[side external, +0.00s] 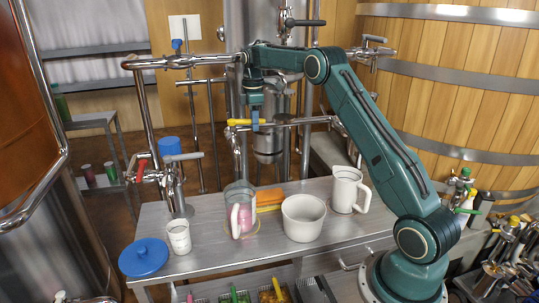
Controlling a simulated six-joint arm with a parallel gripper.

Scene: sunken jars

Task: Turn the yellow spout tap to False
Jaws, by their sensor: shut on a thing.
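The yellow spout tap handle (239,122) lies level on a chrome pipe at the middle of the view, above the back of the bench. My gripper (256,123) points down from the end of my green arm and is shut on the yellow handle, near its right end. The chrome spout (236,146) hangs below the handle. The handle's part between the jaws is hidden.
A glass mug with pink contents (241,210), a white bowl (304,217), a white jug (346,190), a small cup (178,237) and a blue lid (144,258) stand on the metal bench (215,262). A red-handled tap (137,162) is at the left. Pipes surround my gripper.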

